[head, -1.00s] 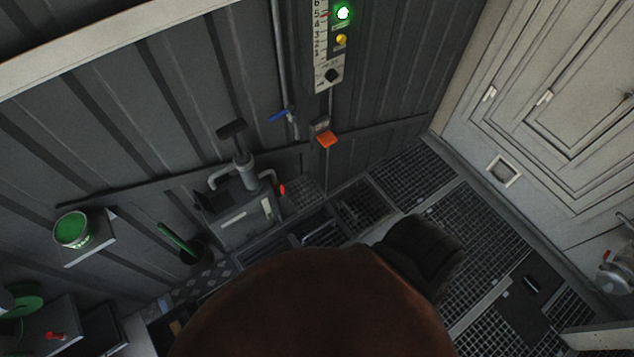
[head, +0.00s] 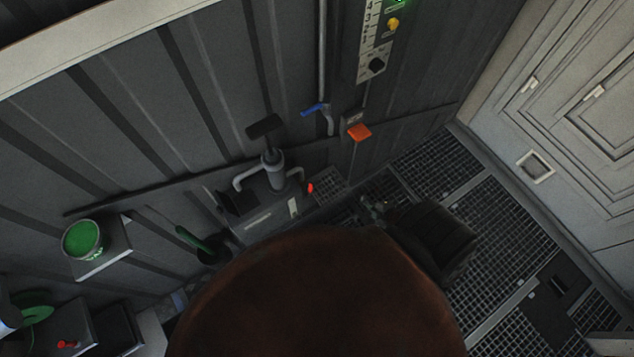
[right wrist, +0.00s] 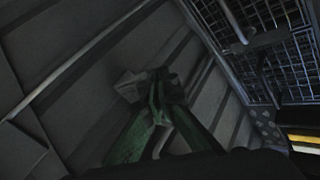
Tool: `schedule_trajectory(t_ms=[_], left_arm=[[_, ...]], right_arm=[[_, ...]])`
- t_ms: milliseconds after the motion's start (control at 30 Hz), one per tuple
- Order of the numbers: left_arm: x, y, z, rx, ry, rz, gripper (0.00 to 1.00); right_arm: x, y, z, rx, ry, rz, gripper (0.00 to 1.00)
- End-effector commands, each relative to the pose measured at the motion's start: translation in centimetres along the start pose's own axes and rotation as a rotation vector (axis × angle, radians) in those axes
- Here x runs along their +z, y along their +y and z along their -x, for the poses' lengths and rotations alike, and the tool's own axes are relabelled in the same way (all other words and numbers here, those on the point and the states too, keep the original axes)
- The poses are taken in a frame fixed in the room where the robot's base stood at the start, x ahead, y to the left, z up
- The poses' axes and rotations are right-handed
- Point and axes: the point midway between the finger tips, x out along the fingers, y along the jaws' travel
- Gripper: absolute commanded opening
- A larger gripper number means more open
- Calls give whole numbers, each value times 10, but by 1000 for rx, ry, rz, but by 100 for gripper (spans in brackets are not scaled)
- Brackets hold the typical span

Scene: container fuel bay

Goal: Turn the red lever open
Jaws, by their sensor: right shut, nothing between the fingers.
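A small red lever end (head: 310,188) shows in the head view, just right of the grey hand pump (head: 275,172) by the corrugated wall. My right gripper (head: 370,207) is partly visible in the head view, dim, below and right of that red end and apart from it in the picture. In the right wrist view its fingers (right wrist: 156,88) look greenish, meet at their tips and hold nothing, in front of the dark ribbed wall. The red lever cannot be made out in that view. My left gripper is not in view.
A blue handle (head: 314,109) on a pipe and an orange-red piece (head: 359,132) on a switch box are on the wall above. A green can (head: 83,240) stands on a shelf at left. A small red piece (head: 67,345) sits lower left. Floor grating (head: 480,215) lies at right.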

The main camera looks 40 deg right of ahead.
Motion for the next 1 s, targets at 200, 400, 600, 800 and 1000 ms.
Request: schedule_trajectory(t_ms=[200, 400, 600, 800, 1000], left_arm=[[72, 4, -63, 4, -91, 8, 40], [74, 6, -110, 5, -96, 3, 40], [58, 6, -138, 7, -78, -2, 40], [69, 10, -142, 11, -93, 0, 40], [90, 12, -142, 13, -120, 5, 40]], right_arm=[[-71, 201, 11, 407, 359, 1019, 0], [-151, 241, 75, 709, 694, 1967, 0], [-165, 221, 117, 860, 992, 2524, 0], [-165, 212, 131, 906, 1110, 2683, 0], [-181, 195, 116, 913, 1113, 2683, 0]])
